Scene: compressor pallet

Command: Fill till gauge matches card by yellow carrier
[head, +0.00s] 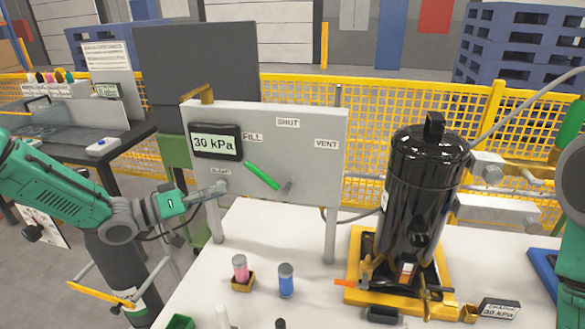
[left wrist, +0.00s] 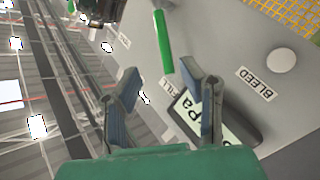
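The gauge (head: 215,142) on the grey panel (head: 305,165) reads 30 kPa; it also shows partly in the left wrist view (left wrist: 222,118). The card (head: 498,311) by the yellow carrier (head: 400,298) also reads 30 kPa. The green lever (head: 262,176) points up and left, to the FILL side; the left wrist view shows it too (left wrist: 163,42). My left gripper (head: 217,190) is at the panel's lower left, below the gauge. In the left wrist view its fingers (left wrist: 160,72) are apart with nothing between them. My right gripper is out of view.
A black compressor (head: 425,190) stands on the yellow carrier. Pink (head: 240,268) and blue (head: 286,280) containers stand on the white table (head: 315,285). A round white button (left wrist: 281,60) sits by the BLEED label. The panel's legs (head: 330,236) rise from the table.

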